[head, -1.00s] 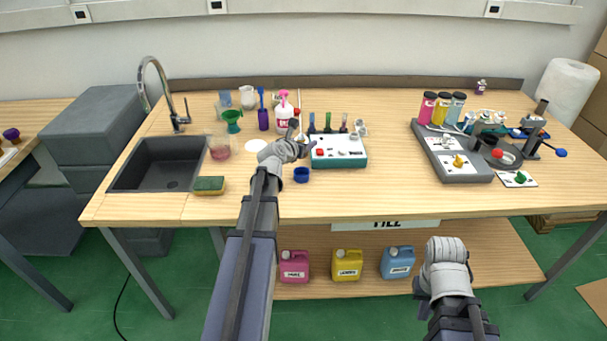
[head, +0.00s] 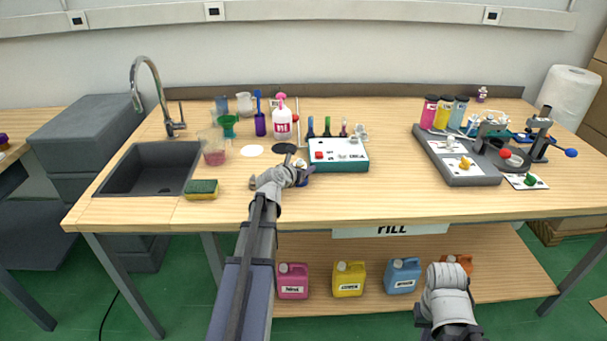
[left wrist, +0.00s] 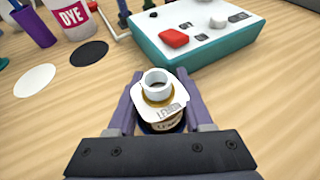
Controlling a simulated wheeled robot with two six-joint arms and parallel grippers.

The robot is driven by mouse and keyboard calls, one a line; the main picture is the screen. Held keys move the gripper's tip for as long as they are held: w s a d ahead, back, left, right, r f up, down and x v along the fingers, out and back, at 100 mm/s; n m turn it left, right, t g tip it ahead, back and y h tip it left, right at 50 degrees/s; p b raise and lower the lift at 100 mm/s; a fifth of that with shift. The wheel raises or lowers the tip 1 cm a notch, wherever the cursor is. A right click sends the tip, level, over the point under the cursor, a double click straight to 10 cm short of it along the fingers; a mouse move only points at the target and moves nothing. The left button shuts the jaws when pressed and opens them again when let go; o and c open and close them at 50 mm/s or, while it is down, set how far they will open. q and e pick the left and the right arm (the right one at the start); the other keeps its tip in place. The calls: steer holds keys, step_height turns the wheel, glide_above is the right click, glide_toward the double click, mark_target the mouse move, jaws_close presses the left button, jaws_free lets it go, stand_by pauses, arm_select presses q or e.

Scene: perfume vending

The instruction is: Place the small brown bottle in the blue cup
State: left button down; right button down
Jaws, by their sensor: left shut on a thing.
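The small brown bottle, with a white neck and a white label tag, is between the fingers of my left gripper (head: 302,176). In the left wrist view, the bottle (left wrist: 160,95) stands roughly upright between the purple fingers. A dark blue rim, the blue cup (left wrist: 148,129), shows around the bottle's lower part. The bottle's base is hidden, so I cannot tell whether it rests on the cup's floor. In the head view my gripper hides most of the cup. My right gripper is at the lower right, in front of the table; its fingers are hidden behind the wrist.
A teal and white device (head: 338,166) stands just right of my left gripper. A black disc (head: 284,148) and a white disc (head: 252,150) lie behind it. A sponge (head: 202,190) and the sink (head: 148,168) are to the left. The front middle of the table is clear.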

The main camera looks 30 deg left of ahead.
arm_select(q)
steer(key=shift+f, duration=0.15)
steer(key=shift+c, duration=1.5)
jaws_free()
steer(key=shift+r, duration=0.2)
steer(key=p+v, duration=0.4)
steer(key=v, duration=0.7)
steer(key=shift+s+p, duration=0.1)
steer(key=shift+p, duration=0.2)
steer(key=shift+s+r, duration=0.15)
steer(key=shift+s, duration=0.3)
